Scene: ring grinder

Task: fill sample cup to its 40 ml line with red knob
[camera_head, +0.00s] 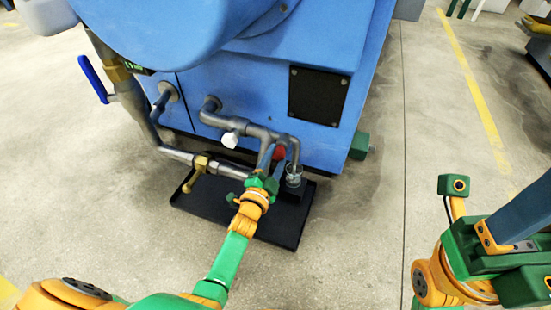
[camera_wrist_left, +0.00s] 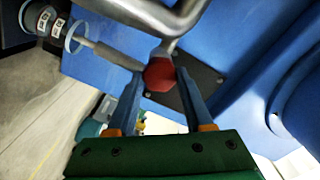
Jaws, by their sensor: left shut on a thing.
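The red knob (camera_head: 279,152) sits on the pipework at the front of the blue machine. My left gripper (camera_head: 271,157) is shut on it; the left wrist view shows the knob (camera_wrist_left: 160,75) between the two blue-grey fingertips (camera_wrist_left: 159,82). The clear sample cup (camera_head: 293,177) stands upright under the end of the bent outlet pipe (camera_head: 293,145), just right of my left gripper. Its 40 ml line and liquid level are too small to tell. My right gripper (camera_head: 518,213) is partly in view at the right edge; its fingertips are cut off.
A black drip tray (camera_head: 280,231) lies on the floor under the pipes. A white knob (camera_head: 230,140), a brass valve handle (camera_head: 191,183) and a blue lever (camera_head: 92,78) are on the pipework to the left. The concrete floor in front is clear.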

